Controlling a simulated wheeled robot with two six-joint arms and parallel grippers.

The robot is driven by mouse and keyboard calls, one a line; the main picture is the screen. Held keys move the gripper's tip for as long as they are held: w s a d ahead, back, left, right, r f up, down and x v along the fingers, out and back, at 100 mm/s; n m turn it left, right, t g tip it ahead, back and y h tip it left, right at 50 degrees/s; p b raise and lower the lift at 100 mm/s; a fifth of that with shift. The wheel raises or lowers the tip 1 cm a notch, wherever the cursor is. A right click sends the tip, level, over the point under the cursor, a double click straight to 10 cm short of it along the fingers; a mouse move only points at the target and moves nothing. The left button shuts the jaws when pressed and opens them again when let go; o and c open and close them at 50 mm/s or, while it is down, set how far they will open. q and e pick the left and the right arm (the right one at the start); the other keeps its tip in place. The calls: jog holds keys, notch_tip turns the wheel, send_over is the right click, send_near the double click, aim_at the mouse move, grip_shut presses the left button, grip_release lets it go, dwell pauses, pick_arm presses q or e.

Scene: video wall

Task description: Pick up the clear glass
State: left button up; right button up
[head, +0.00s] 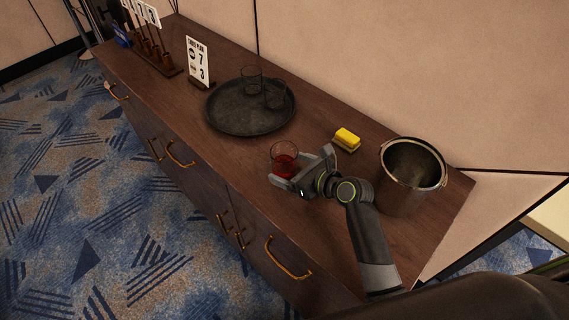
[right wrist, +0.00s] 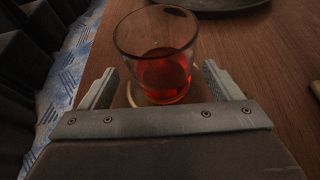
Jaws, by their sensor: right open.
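A clear glass (head: 284,157) with red liquid in it stands upright on the wooden cabinet top, left of the sponge. My right gripper (head: 302,167) is open around the near side of this glass. In the right wrist view the glass (right wrist: 157,60) stands just ahead of and partly between the two open fingers (right wrist: 160,88), with gaps on both sides. Two empty clear glasses, one at the back (head: 251,80) and one to its right (head: 275,94), stand on a round dark tray (head: 232,125). My left gripper is not in view.
A yellow sponge (head: 347,137) and a metal bucket (head: 410,176) stand to the right of the glass. A sign card (head: 198,62) and a wooden rack (head: 155,58) with number cards stand at the far left. The cabinet's front edge is close to the gripper.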

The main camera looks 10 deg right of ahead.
jog(key=shift+x, duration=1.6)
jog(key=shift+d+f, duration=0.1)
jog(key=shift+d, duration=0.05)
jog(key=c, duration=1.1)
jog(key=shift+c, duration=0.9)
